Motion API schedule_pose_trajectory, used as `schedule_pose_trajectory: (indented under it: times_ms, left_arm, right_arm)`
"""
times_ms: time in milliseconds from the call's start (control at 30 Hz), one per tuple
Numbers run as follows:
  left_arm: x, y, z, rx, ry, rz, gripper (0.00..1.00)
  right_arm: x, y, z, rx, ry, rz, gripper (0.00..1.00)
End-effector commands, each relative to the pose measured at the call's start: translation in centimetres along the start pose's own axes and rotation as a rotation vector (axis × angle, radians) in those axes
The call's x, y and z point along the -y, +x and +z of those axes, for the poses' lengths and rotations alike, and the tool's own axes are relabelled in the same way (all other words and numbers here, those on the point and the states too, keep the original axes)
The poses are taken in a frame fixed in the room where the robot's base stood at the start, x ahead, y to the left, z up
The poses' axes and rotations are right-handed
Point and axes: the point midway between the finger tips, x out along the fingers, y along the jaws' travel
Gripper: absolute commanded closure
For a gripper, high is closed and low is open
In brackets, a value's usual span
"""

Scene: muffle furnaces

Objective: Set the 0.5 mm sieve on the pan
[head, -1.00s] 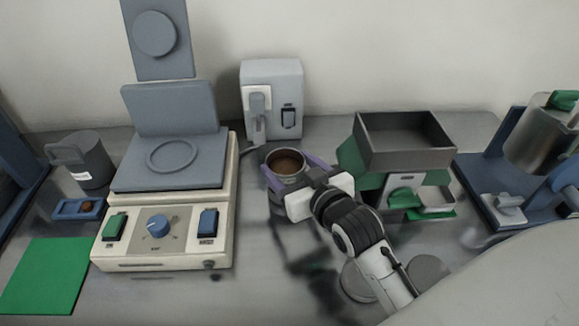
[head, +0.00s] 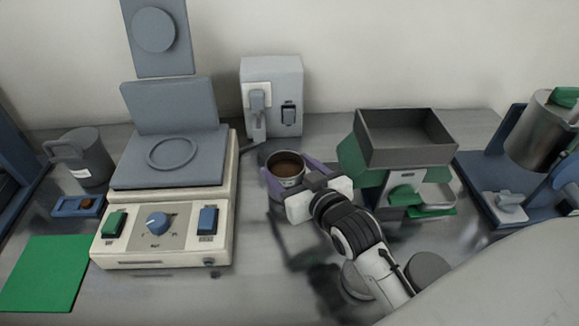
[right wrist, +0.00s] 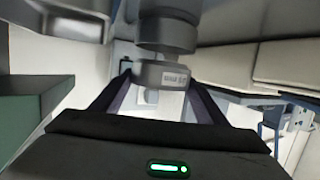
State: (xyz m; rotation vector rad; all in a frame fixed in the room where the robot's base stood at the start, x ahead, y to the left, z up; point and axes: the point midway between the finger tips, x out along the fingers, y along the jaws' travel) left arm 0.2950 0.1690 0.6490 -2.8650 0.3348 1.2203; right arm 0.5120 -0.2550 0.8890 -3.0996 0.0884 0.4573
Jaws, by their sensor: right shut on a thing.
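My right gripper (head: 284,163) is shut on a round grey sieve (head: 289,182) with a brown inside, its purple fingers on either side of the wall. The sieve is level and held at mid-counter, right of the balance-like unit. In the right wrist view, the sieve (right wrist: 163,76) shows a label too small to read surely, with grey cylindrical parts (right wrist: 166,30) beyond it. A dark round thing (head: 272,148) shows partly behind the sieve. I cannot tell which thing is the pan, or whether the sieve touches anything below. My left gripper is out of view.
A cream unit with a grey plate (head: 165,215) stands left. A grey box device (head: 272,95) is behind. A hopper with an open tray (head: 405,150) stands right. Two round grey pieces (head: 428,268) lie near my forearm. A green mat (head: 45,275) lies front left.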

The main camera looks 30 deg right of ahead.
Motion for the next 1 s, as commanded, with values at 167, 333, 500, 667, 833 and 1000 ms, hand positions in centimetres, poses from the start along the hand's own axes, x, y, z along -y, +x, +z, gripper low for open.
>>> schedule_pose_trajectory:
  times_ms: [167, 333, 500, 667, 833, 1000]
  left_arm:
    - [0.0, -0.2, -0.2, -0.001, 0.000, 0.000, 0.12]
    - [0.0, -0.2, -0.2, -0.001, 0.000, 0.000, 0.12]
    - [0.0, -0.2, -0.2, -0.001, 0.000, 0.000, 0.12]
    - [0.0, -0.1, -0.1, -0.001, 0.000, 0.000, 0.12]
    - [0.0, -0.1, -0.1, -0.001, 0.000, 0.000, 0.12]
    - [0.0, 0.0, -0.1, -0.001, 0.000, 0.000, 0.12]
  right_arm:
    - [0.0, 0.0, -0.1, -0.002, 0.000, 0.000, 0.68]
    - [0.0, 0.0, 0.0, -0.002, 0.000, 0.000, 0.68]
    - [0.0, 0.0, 0.1, -0.002, 0.000, 0.000, 0.68]
    - [0.0, 0.1, 0.4, -0.001, 0.000, 0.000, 0.68]
    - [0.0, 0.2, 0.8, -0.001, 0.000, 0.000, 0.68]
    - [0.0, 0.3, 1.1, -0.002, 0.000, 0.000, 0.68]
